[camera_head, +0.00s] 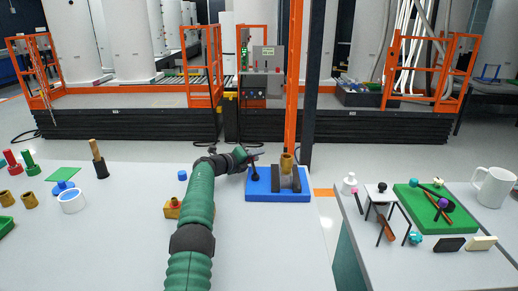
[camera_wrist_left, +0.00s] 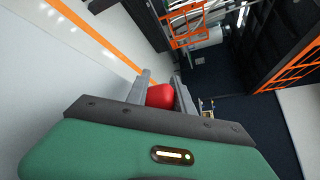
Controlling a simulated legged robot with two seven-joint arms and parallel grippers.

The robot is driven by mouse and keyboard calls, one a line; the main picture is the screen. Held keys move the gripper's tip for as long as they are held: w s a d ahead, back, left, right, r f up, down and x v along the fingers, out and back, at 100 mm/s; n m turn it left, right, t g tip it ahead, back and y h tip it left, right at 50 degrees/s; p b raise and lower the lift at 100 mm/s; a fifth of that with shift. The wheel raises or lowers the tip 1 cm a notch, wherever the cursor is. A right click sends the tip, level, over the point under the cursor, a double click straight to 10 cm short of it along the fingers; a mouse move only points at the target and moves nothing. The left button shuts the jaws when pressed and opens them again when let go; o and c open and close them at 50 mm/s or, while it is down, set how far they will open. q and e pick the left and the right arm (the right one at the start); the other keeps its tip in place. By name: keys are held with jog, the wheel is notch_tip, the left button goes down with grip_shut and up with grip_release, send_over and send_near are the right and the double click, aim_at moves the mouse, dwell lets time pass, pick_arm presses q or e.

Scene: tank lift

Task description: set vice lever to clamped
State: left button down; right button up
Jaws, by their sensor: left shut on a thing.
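The vice stands on a blue base (camera_head: 275,197) near the far edge of the table, with grey jaws around an upright brass-coloured cylinder (camera_head: 287,165). A dark lever (camera_head: 255,173) shows at the left of the vice. My left gripper (camera_head: 257,154) is above and beside this lever, with its fingers pointing right. In the left wrist view, a red knob (camera_wrist_left: 160,96) sits between the fingers of my left gripper (camera_wrist_left: 160,88), which is shut on it. The knob looks like the lever's end, but the joint between them is hidden. My right gripper is not in view.
A brass block with a red top (camera_head: 173,208) lies beside my left arm. A blue cap (camera_head: 182,175) and a white ring-shaped part (camera_head: 72,201) are further left. An orange post (camera_head: 294,80) rises behind the vice. A second table at right holds a green board (camera_head: 437,210) and a mug (camera_head: 493,187).

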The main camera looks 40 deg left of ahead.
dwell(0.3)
pick_arm(q)
jog(key=c, duration=1.4)
grip_release()
jog(key=shift+c, duration=0.2)
jog(key=shift+o, duration=0.3)
jog(key=shift+w+a+f, duration=0.1)
jog(key=shift+w+f, duration=0.1)
jog(key=shift+s+r, duration=0.1)
jog(key=shift+s, duration=0.25)
jog(key=b+v, duration=0.1)
jog(key=v, duration=1.5)
jog(key=shift+s+a, duration=0.1)
